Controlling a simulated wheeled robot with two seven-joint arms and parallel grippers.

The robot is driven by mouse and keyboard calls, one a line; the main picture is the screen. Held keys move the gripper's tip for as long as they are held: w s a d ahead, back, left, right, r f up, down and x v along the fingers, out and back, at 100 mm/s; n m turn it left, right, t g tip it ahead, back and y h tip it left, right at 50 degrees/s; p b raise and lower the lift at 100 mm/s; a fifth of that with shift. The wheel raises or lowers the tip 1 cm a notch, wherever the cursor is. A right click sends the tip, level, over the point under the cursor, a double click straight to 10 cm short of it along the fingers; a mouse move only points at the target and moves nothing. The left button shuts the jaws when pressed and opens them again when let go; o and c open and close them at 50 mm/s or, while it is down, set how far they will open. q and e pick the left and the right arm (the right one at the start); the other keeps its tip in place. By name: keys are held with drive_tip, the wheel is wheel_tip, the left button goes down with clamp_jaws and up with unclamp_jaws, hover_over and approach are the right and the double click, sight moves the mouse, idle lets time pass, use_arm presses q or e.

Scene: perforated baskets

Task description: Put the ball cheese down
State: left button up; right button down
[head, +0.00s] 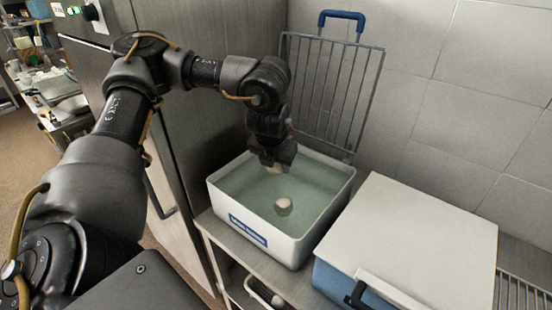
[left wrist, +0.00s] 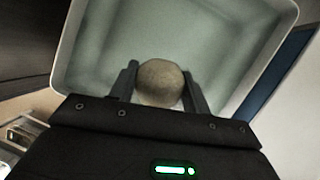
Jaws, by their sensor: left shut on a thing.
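My left gripper (head: 275,163) points down over a white tub (head: 305,242) with pale greenish liquid and a blue label on its front. In the left wrist view, my left gripper (left wrist: 160,88) is shut on the ball cheese (left wrist: 160,82), a round beige ball between its two fingers. In the head view only a small pale part of the held ball shows under the fingers. A second pale round thing (head: 284,205) shows in the tub's liquid, below the gripper. My right gripper is not in view.
A wire grid (head: 328,85) with a blue handle stands upright behind the tub. A blue box with a white lid (head: 415,235) stands close at the right. A steel cabinet (head: 215,60) is at the left, and a tiled wall is behind.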

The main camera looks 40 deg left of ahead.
use_arm(q)
drive_tip(key=shift+s+d+r, duration=0.45)
drive_tip(key=shift+s+d, duration=0.15)
drive_tip(key=shift+s, duration=0.15)
drive_tip(key=n, duration=0.1)
drive_tip(key=d+n, duration=0.1)
drive_tip(key=shift+s+f+n+g+y, duration=0.1)
drive_tip(key=shift+f+n+g+y, duration=0.1)
drive_tip(key=shift+n+g+y, duration=0.15)
drive_tip(key=s+d+n+g+h, duration=0.1)
drive_tip(key=d+n, duration=0.3)
drive_tip(key=n, duration=0.6)
drive_tip(key=s+d+n+g+h, duration=0.1)
drive_tip(key=d+n+g, duration=0.3)
drive_tip(key=n, duration=0.6)
drive_tip(key=s+d+n+g+h, duration=0.2)
drive_tip(key=d+n, duration=0.4)
drive_tip(key=n, duration=0.4)
drive_tip(key=shift+s+f+n+g, duration=0.25)
drive_tip(key=shift+s+f+g, duration=0.1)
drive_tip(key=shift+s, duration=0.3)
